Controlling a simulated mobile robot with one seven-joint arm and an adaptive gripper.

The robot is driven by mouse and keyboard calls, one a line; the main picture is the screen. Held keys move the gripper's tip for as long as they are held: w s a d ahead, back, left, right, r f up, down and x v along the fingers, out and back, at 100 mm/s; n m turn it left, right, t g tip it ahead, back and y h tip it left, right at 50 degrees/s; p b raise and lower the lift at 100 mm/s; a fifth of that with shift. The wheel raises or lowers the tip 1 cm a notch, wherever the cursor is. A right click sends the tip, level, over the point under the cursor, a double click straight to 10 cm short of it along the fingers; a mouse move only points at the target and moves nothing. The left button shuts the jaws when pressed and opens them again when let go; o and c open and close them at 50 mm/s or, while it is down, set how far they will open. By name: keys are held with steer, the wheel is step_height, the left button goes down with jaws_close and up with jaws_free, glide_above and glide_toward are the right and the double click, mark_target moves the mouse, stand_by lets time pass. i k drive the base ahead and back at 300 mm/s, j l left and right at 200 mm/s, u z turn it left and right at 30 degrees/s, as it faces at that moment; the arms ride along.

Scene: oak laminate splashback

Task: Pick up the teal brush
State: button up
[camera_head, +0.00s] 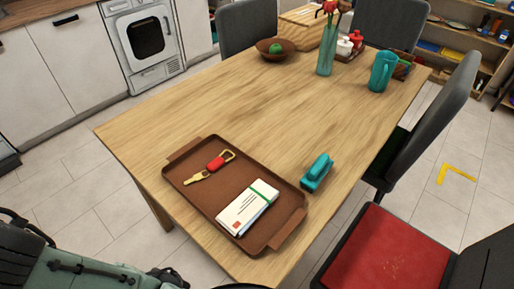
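The teal brush (316,173) lies on the wooden table (250,110), just right of the brown tray's upper right side and apart from it. It has a raised teal handle part on top and a darker lower edge. Nothing is holding it. I cannot make out my gripper in this view; only parts of my own body show at the lower left.
A teal pitcher (381,72), a vase (326,52) and a bowl (270,54) stand at the back. A red-seated chair (375,250) and a grey chair (440,110) flank the right side. The table's middle is clear.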

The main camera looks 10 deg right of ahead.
mark_target(314, 176)
steer(key=k+z, duration=0.2)
steer(key=z, duration=0.15)
steer(key=k+z, duration=0.3)
steer(key=i+j, duration=0.05)
steer(key=i, duration=0.05)
